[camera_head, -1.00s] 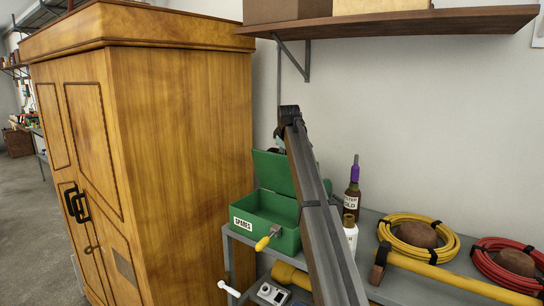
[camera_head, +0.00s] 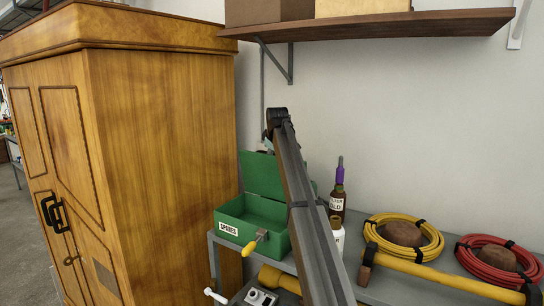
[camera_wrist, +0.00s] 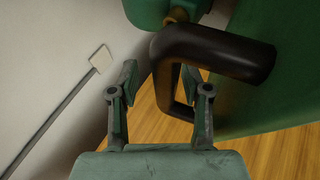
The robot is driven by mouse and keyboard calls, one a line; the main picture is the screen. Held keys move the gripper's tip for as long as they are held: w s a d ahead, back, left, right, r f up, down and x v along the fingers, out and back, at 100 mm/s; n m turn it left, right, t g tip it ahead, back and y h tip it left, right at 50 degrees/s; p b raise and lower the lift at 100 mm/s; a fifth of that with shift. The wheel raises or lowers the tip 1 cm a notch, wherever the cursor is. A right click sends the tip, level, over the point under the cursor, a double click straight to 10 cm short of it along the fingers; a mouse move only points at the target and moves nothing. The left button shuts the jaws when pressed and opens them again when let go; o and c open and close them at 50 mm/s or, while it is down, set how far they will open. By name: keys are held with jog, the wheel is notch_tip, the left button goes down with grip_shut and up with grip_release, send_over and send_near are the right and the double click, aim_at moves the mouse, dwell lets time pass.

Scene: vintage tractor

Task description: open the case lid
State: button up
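The case is a green metal box (camera_head: 232,212) labelled SPARES on the grey bench in the head view. Its green lid (camera_head: 261,174) stands raised at the back, so the case is open, with part of the lid hidden behind my arm. In the wrist view, a black lid handle (camera_wrist: 215,50) is close in front of my gripper (camera_wrist: 160,78). The fingers are apart, and one leg of the handle shows between them. I cannot tell whether the right finger touches it. In the head view, my arm mostly hides the gripper.
A wooden cabinet (camera_head: 165,150) stands close on the left. A wooden shelf (camera_head: 400,28) with boxes is above. Bottles (camera_head: 338,200), a yellow coil (camera_head: 425,248), a red coil (camera_head: 480,256) and a yellow-handled hammer (camera_head: 440,272) occupy the bench to the right. A yellow-handled crank (camera_head: 256,241) sticks out in front.

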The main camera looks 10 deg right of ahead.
jog(key=shift+s+a, duration=0.1)
jog(key=shift+s, duration=0.05)
jog(key=v, duration=1.2)
jog(key=shift+f, duration=0.15)
